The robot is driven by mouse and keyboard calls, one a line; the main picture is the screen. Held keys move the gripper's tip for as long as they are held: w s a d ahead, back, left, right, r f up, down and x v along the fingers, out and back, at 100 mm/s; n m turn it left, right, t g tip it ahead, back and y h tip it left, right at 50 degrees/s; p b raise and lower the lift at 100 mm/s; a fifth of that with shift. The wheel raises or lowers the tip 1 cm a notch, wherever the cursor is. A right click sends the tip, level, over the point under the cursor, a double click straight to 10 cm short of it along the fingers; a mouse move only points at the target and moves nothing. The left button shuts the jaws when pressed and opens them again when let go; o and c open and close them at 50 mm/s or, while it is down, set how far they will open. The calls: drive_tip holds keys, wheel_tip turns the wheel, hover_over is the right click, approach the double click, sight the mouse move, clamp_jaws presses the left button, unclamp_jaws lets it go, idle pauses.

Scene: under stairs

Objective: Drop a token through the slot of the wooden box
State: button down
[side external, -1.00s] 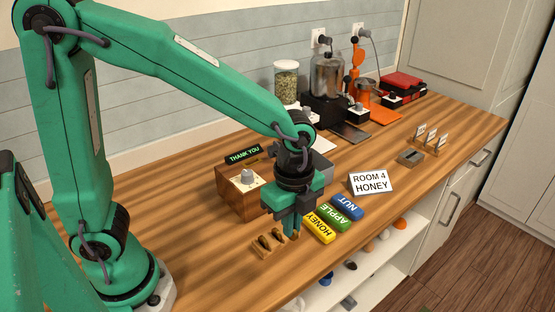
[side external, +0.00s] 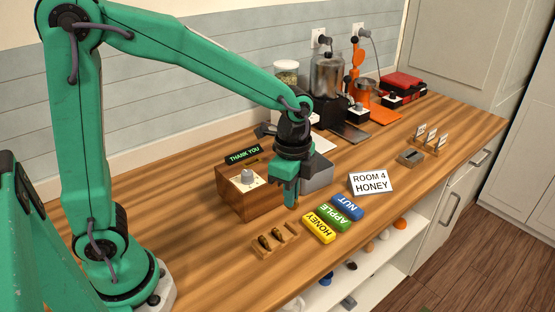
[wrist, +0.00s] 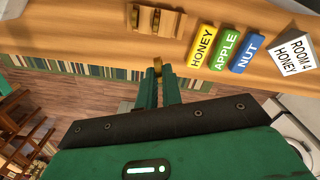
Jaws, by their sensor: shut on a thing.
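The wooden box (side external: 240,206) stands on the counter with a white plate and grey knob on top; I cannot make out its slot. A small wooden rack (side external: 284,246) in front holds two dark brass tokens (side external: 269,241), and its right end is empty. The rack also shows at the top of the wrist view (wrist: 172,27). My gripper (side external: 291,204) points down just right of the box, above the counter. In the wrist view its fingers (wrist: 158,77) are shut on a brass token (wrist: 157,64), which shows at their tips.
A lit THANK YOU sign (side external: 243,155) stands behind the box, and a grey box (side external: 318,178) is close behind my gripper. HONEY (side external: 319,228), APPLE (side external: 333,218) and NUT (side external: 348,206) blocks lie to the right, near a ROOM 4 HONEY card (side external: 370,183).

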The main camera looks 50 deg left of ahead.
drive_tip(key=w+a+r+n, duration=0.1)
drive_tip(key=w+a+n, duration=0.1)
drive_tip(key=a+n, duration=0.4)
drive_tip(key=w+a+r+n, duration=0.2)
drive_tip(key=a+n, duration=0.5)
drive_tip(key=a, duration=1)
drive_tip(key=shift+w, duration=0.6)
drive_tip(key=shift+a+f, duration=0.1)
drive_tip(key=shift+f, duration=0.05)
drive_tip(key=shift+f, duration=2.2)
drive_tip(key=shift+f, duration=1.1)
drive_tip(key=c, duration=1.5)
unclamp_jaws()
drive_tip(key=shift+o, duration=0.5)
